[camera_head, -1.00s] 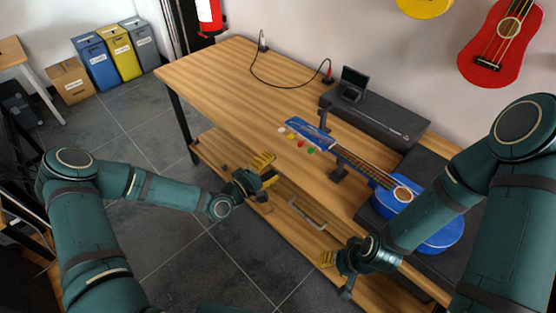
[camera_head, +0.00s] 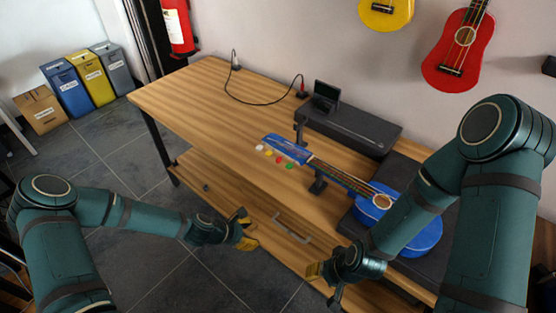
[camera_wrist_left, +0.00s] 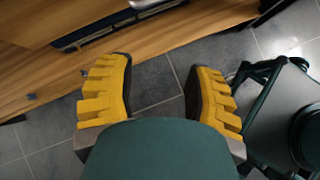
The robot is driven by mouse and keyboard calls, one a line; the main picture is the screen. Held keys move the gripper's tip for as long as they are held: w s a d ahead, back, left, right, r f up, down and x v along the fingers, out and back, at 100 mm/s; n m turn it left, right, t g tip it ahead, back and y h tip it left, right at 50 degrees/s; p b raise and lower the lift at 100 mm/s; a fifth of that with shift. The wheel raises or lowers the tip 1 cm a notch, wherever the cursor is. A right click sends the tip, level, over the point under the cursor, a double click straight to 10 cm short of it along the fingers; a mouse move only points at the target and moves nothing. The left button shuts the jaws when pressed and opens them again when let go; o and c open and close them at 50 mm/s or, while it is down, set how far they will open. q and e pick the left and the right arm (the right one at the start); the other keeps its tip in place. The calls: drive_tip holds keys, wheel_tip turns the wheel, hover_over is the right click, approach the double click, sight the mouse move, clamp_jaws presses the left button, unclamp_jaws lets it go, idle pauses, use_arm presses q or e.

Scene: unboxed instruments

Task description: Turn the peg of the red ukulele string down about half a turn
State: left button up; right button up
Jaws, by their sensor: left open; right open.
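The blue ukulele (camera_head: 417,236) lies on the table, its neck reaching toward the upper left and its headstock (camera_head: 285,148) near a dark stand. Along the headstock's near edge are white, yellow, red and green pegs; the red peg (camera_head: 278,160) is third from the left. My left gripper (camera_head: 243,228) is open and empty, in front of the table's front edge, below and left of the pegs. Its spread yellow fingers show in the left wrist view (camera_wrist_left: 160,68) with floor between them. My right gripper (camera_head: 318,272) is open and empty near the front edge, below the neck.
A dark case (camera_head: 352,130) with a small black screen device (camera_head: 326,97) stands behind the headstock. A drawer handle (camera_head: 291,229) is on the table front between the grippers. A black cable (camera_head: 258,101) lies at the back. The table's left part is clear.

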sight(277, 162)
use_arm(q)
drive_tip(key=s+d+r+n+g+h, duration=0.1)
drive_tip(key=s+d+r+n+h, duration=0.2)
drive_tip(key=d+r+n+h, duration=0.6)
drive_tip(key=w+a+r+n+t+y+p, duration=0.1)
drive_tip(key=w+a+r+n+t+y, duration=0.35)
drive_tip(key=n, duration=0.45)
drive_tip(key=w+a+r+n+t+y, duration=0.1)
drive_tip(key=w+a+n+t, duration=0.3)
drive_tip(key=w+n+t, duration=0.3)
drive_tip(key=shift+n+g, duration=0.45)
drive_tip(key=shift+n, duration=0.15)
drive_tip(key=b+x, duration=0.1)
drive_tip(key=x, duration=1.2)
drive_tip(key=shift+f+b, duration=0.2)
drive_tip(key=shift+b, duration=0.2)
drive_tip(key=shift+o, duration=0.2)
clamp_jaws()
